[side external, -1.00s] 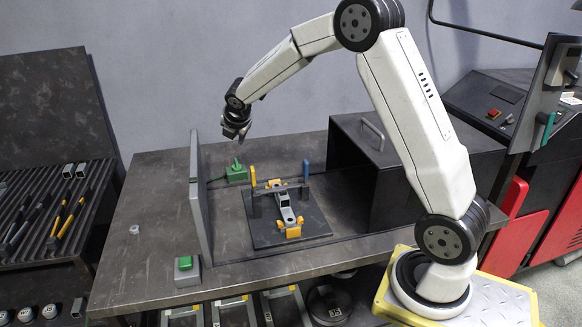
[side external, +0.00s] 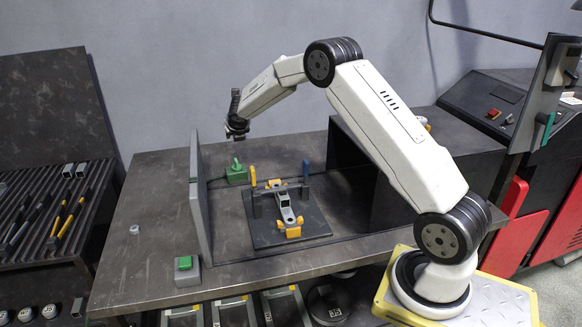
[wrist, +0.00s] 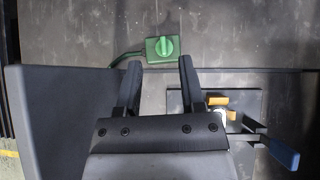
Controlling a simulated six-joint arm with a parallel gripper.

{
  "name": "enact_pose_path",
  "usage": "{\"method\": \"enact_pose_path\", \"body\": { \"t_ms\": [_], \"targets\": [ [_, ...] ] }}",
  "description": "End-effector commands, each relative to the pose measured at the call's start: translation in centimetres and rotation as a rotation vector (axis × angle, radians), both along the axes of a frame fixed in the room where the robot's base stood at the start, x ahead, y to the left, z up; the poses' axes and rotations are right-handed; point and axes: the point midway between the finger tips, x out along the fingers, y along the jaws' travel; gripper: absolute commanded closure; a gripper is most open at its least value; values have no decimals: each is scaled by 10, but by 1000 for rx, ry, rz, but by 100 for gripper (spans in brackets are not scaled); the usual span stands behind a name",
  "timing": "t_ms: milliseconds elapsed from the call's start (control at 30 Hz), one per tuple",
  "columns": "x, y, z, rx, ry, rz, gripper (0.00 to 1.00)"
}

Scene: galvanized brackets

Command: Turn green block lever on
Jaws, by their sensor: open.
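The green block (side external: 236,175) sits on the table at the back, behind the fixture, with its small green lever (side external: 236,162) on top. In the wrist view the green block (wrist: 155,58) lies just beyond my fingertips, its lever (wrist: 164,46) a round green knob with a raised bar. My gripper (side external: 237,136) is above the block in the side view, apart from it. In the wrist view my gripper (wrist: 158,66) is open and empty, with its two fingers spread on either side below the block. The lever's exact setting is hard to tell.
A grey upright panel (side external: 201,199) stands left of the block. A fixture plate (side external: 262,236) holds a bracket (side external: 284,208) with yellow clamps and a blue handle (side external: 306,170). A dark box (side external: 440,145) stands right.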

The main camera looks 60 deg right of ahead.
Motion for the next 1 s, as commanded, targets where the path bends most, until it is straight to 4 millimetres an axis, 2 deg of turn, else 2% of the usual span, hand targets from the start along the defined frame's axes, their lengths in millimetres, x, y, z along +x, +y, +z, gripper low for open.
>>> {"method": "enact_pose_path", "body": {
  "t_ms": [200,433,1000],
  "targets": [
    [-1,0,-35,2,4,0,50],
    [0,0,-65,1,2,0,50],
    [4,-3,-77,2,0,-1,50]
  ]
}}
